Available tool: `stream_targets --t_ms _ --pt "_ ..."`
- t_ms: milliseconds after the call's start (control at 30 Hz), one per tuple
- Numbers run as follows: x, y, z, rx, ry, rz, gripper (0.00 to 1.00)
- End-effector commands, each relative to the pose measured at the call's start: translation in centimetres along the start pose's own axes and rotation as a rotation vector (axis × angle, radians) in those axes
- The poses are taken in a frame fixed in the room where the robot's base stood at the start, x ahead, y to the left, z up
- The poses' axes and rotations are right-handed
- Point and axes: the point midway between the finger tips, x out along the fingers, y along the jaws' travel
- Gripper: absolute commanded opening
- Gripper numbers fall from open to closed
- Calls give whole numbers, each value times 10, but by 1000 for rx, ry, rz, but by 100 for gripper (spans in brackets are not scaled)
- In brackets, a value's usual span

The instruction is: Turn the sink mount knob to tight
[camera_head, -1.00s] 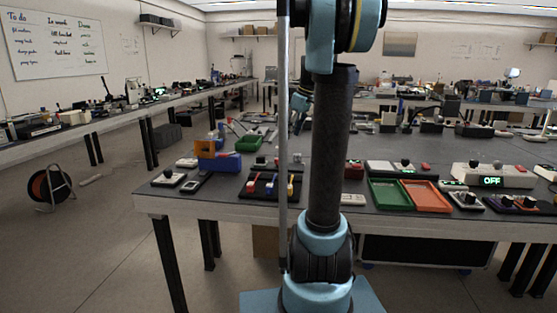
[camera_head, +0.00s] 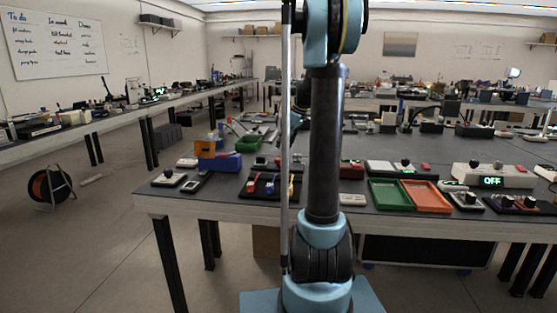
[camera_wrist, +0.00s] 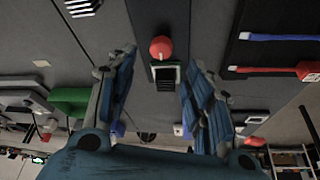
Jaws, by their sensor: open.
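My gripper (camera_wrist: 160,62) shows in the wrist view with its two blue-grey fingers spread apart and nothing held between them. A round red knob (camera_wrist: 161,47) on a small pale mount with a dark ribbed part (camera_wrist: 165,78) lies between the fingers in the picture, apart from both. I cannot tell for sure that this is the sink mount knob, nor read its setting. In the head view my arm covers the middle of the bench, and the gripper's fingers cannot be made out there.
The dark bench (camera_head: 220,207) carries a black tray of coloured tools (camera_head: 262,191), a blue block (camera_head: 220,163), and green (camera_head: 390,194) and orange (camera_head: 426,197) trays. In the wrist view, a black tray (camera_wrist: 243,55) lies right and a green bin (camera_wrist: 70,97) left.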

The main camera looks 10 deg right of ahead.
Motion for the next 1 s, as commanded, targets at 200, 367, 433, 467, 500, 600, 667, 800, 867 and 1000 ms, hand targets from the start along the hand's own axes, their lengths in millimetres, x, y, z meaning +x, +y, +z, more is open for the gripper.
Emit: stream_targets --t_ms 200,367,433,467,500,600,667,800,867,1000 --pt "39 0 0 -1 0 0 47" --pt "62 0 0 -1 0 1 47" --pt "69 1 0 -1 0 1 47" --pt "72 0 0 -1 0 1 47" --pt "74 0 0 -1 0 1 47" --pt "79 0 0 0 0 1 47" --pt "80 0 0 0 0 1 47" --pt "81 0 0 0 0 1 47" --pt "81 0 0 0 0 1 47" --pt "80 0 0 0 0 1 27"
